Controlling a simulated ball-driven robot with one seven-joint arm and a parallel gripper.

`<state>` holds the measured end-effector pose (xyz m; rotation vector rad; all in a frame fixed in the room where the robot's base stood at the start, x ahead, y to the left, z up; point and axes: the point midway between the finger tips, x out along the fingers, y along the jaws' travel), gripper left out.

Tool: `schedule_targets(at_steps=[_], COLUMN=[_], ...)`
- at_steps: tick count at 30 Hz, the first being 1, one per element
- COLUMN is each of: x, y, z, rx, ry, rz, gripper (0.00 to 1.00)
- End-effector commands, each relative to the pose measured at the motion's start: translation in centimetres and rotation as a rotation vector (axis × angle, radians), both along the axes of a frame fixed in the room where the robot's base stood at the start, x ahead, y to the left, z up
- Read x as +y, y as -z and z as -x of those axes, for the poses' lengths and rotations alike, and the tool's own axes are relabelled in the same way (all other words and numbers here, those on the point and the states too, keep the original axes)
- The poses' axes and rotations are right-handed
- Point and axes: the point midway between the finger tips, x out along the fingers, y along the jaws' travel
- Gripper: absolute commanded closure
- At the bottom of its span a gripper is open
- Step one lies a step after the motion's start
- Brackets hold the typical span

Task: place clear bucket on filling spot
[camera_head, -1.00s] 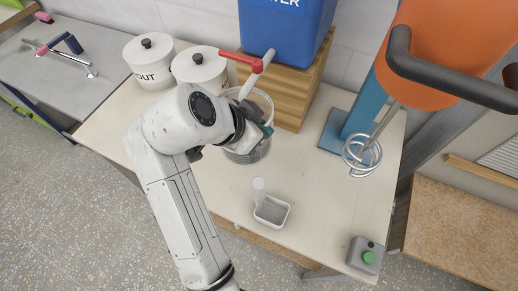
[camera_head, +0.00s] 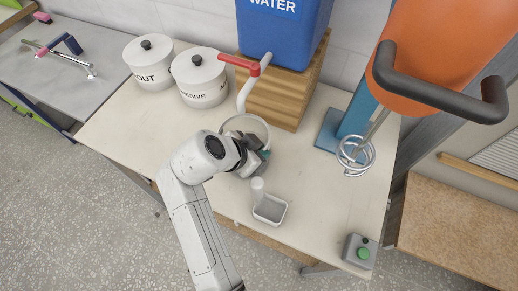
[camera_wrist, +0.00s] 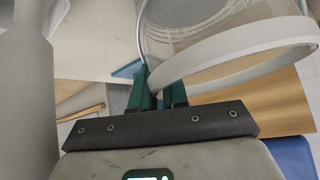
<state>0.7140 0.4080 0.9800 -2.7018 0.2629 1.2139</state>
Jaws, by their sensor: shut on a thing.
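The clear bucket (camera_head: 267,128) shows as a pale round rim in the head view, just below the grey spout (camera_head: 246,96) of the blue water tank (camera_head: 285,30). My arm hides most of its body. My gripper (camera_head: 257,160) is at the bucket's near side. In the wrist view, my green fingers (camera_wrist: 158,90) are shut at the bucket's pale rim band (camera_wrist: 235,72), with the see-through wall beyond. No marked filling spot can be made out, and whether the bucket touches the table is hidden.
Two white lidded pots (camera_head: 200,78) stand left of the tank's wooden block (camera_head: 280,95). A small white tray (camera_head: 270,209) lies close in front of my gripper. A whisk (camera_head: 355,155) hangs at right, with a green-button box (camera_head: 361,252) at the front right corner.

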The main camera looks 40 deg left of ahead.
Motion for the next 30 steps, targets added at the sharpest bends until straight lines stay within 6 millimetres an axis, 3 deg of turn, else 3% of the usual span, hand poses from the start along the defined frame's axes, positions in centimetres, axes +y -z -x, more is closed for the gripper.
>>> schedule_targets(at_steps=[2,3,10,20,30], x=[0.0,-0.1,-0.1,0.0,0.6], y=[0.1,0.3,0.2,-0.1,-4.3], z=[0.0,0.1,0.1,0.3,4.0], rx=[0.001,0.004,0.004,0.002,0.001], ry=[-0.001,-0.001,-0.001,-0.002,-0.003], rz=[0.0,0.005,0.004,0.002,-0.002], gripper=[1.0,0.83,0.61,0.6,0.6])
